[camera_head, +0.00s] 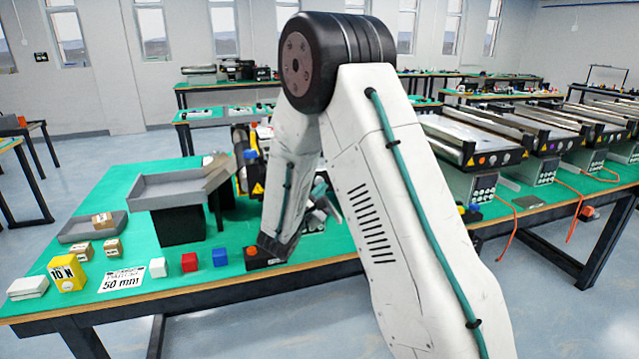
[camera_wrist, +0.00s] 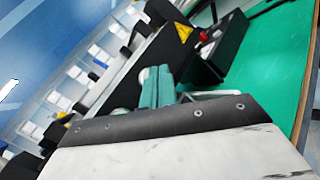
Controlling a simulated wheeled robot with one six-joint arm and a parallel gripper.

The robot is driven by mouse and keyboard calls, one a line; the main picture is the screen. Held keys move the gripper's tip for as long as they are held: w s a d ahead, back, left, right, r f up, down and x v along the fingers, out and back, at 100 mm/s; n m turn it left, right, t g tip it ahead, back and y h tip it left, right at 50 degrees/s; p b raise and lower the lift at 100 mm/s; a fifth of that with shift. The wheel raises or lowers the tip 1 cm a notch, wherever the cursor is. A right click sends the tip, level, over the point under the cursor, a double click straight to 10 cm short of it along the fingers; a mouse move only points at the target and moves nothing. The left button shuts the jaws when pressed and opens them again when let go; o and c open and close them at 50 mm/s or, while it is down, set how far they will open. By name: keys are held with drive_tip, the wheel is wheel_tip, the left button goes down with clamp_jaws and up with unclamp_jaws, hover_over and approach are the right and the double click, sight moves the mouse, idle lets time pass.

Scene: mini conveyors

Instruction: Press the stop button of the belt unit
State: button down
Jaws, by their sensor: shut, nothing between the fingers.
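A black control box (camera_head: 266,258) sits at the front edge of the green table. An orange-red button (camera_head: 251,251) shows on its top; the arm hides part of the box. In the wrist view a black box (camera_wrist: 222,50) carries a small red button (camera_wrist: 203,37) and lies beyond my gripper, up and to the right. The belt unit (camera_head: 240,160) is mostly hidden behind my arm; its dark side with a yellow warning triangle (camera_wrist: 184,32) shows in the wrist view. My gripper (camera_wrist: 157,86), with teal fingers, is shut and empty, apart from the button.
A grey tray stand (camera_head: 180,188), small cartons (camera_head: 83,250), a yellow block (camera_head: 67,273) and white, red (camera_head: 189,262) and blue (camera_head: 219,257) cubes stand left of the box. More conveyors (camera_head: 470,140) fill the right table. Bare green surface lies beside the box (camera_wrist: 262,75).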

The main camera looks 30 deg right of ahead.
drive_tip(key=shift+w, duration=0.15)
idle(0.7)
drive_tip(key=shift+w+d, duration=0.1)
drive_tip(key=shift+w, duration=0.15)
drive_tip(key=shift+w+d, duration=0.1)
drive_tip(key=shift+w, duration=0.25)
idle(0.6)
idle(0.4)
drive_tip(key=shift+s+a, duration=0.25)
drive_tip(key=shift+s, duration=0.5)
drive_tip(key=shift+s, duration=0.1)
drive_tip(key=s, duration=0.2)
drive_tip(key=s+a, duration=0.1)
drive_tip(key=s, duration=0.1)
drive_tip(key=shift+s+a, duration=0.15)
drive_tip(key=shift+s, duration=0.15)
